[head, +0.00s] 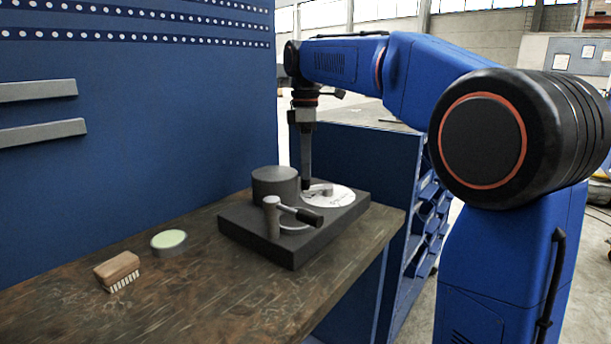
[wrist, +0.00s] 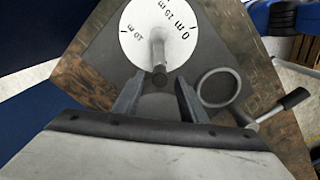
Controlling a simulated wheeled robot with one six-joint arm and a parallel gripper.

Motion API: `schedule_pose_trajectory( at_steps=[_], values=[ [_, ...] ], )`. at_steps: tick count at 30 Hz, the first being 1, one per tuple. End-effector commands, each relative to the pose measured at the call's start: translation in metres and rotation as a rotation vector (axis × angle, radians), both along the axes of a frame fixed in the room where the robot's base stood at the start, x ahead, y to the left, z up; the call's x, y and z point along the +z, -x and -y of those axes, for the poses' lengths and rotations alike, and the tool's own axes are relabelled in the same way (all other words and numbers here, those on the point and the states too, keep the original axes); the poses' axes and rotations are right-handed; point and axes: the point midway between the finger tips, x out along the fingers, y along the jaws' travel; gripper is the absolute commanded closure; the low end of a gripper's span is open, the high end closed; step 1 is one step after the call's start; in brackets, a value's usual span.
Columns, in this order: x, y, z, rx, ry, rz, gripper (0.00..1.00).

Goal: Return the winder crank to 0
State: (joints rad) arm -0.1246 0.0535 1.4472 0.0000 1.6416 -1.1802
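The winder is a dark grey slab (head: 292,252) on the bench, bearing a white dial (head: 340,198) marked in metres. The grey winder crank (head: 321,188) lies across the dial. In the wrist view the crank (wrist: 158,50) runs from the dial's middle toward my gripper, its rounded end between the "10 m" mark on the left and the "0 m" mark on the right. My gripper (wrist: 159,82) is open, pointing down, with a fingertip on either side of the crank's end and visible gaps. In the head view my gripper (head: 306,186) hides part of the crank.
A dark cylinder (head: 275,185) and a lever with a black handle (head: 302,214) stand on the slab close to the dial. A brush (head: 117,270) and a round green-topped tin (head: 168,241) lie to the left. A blue panel (head: 140,130) rises behind the bench. The bench front is clear.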

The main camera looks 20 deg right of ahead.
Motion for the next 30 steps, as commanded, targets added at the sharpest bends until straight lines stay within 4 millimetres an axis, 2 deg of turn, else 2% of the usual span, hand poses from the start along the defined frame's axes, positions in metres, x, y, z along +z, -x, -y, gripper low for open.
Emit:
schedule_pose_trajectory(
  at_steps=[3, 7, 19, 24, 30],
  values=[
    [-0.016, 0.0, 0.0, 0.0, 0.0, -0.001, 0.61],
    [-0.027, 0.0, 0.0, 0.0, 0.0, 0.0, 0.61],
    [-0.033, 0.0, 0.0, 0.0, 0.0, 0.001, 0.61],
    [-0.032, 0.0, 0.0, 0.0, 0.0, 0.001, 1.0],
    [-0.032, 0.0, 0.001, 0.0, 0.0, 0.001, 1.0]
  ],
)
